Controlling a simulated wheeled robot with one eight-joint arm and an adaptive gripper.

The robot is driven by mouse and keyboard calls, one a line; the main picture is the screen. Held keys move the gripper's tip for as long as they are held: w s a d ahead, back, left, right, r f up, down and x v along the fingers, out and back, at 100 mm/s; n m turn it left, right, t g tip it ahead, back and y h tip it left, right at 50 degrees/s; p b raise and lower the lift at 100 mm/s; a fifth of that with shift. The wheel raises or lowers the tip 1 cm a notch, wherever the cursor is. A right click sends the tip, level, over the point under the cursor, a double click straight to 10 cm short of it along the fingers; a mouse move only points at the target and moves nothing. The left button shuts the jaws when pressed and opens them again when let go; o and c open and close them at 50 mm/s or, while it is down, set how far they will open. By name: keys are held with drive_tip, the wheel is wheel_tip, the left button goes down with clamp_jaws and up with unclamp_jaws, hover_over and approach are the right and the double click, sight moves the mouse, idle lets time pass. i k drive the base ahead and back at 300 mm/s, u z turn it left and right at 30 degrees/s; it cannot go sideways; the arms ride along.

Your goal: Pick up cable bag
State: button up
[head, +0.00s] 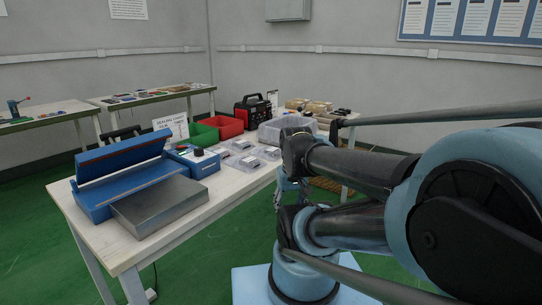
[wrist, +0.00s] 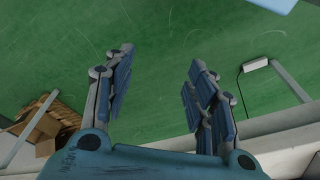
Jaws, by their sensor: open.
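Several small clear bags or packs with dark contents (head: 249,161) lie on the white table (head: 225,185), right of the blue sealing machine (head: 122,172). I cannot tell which of them is the cable bag. My gripper (wrist: 162,60) is open and empty, its two blue-padded fingers apart over green floor in the wrist view. In the head view it is mostly hidden behind my arm, beside the right edge of the table. No bag shows in the wrist view.
A grey metal plate (head: 160,205) lies before the sealing machine. Green (head: 203,133) and red bins (head: 224,126), a black-and-red device (head: 252,111) and a clear tub (head: 287,130) stand farther back. Cardboard boxes (wrist: 43,125) and a white strip (wrist: 256,64) show below.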

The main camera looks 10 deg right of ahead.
sight(271, 154)
drive_tip(key=z, duration=1.2)
drive_tip(key=k, duration=1.05)
drive_tip(key=u, duration=0.9)
drive_tip(key=i, duration=1)
drive_tip(key=z, duration=0.05)
